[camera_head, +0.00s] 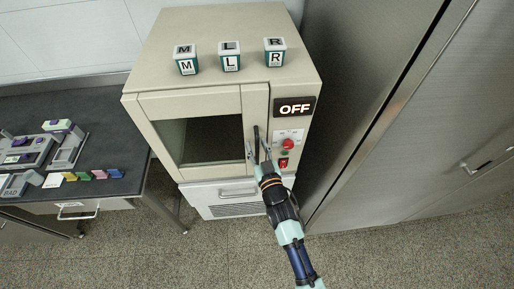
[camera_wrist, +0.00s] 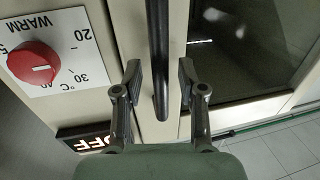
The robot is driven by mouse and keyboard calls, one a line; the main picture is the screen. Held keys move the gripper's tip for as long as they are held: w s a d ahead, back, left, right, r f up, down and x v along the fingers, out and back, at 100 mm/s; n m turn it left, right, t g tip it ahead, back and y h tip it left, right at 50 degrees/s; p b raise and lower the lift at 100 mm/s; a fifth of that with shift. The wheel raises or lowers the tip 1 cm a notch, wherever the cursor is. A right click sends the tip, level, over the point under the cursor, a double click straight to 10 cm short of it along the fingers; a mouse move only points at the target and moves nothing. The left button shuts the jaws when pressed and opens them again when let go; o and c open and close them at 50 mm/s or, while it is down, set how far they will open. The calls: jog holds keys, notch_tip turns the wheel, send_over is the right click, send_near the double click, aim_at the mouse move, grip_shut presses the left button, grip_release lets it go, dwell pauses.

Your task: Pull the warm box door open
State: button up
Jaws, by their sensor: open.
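The warm box (camera_head: 222,75) is a cream cabinet in the middle of the head view. Its door (camera_head: 160,105) has a dark window and looks closed. The black vertical door handle (camera_head: 256,136) is on the door's right side. My gripper (camera_head: 259,151) is open at the handle's lower part. In the wrist view, the handle (camera_wrist: 159,50) runs down between the two fingers of my gripper (camera_wrist: 160,78), with a gap on each side. Whether the fingertips reach past the bar is hard to tell.
An OFF display (camera_head: 295,107), a red knob (camera_head: 288,144) and a red switch (camera_head: 283,162) are right of the handle. A dark bench (camera_head: 110,155) is left, a tall metal cabinet (camera_head: 430,120) right. Floor in front is clear.

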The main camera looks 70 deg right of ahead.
grip_shut()
jog(key=shift+a, duration=0.1)
dwell(0.4)
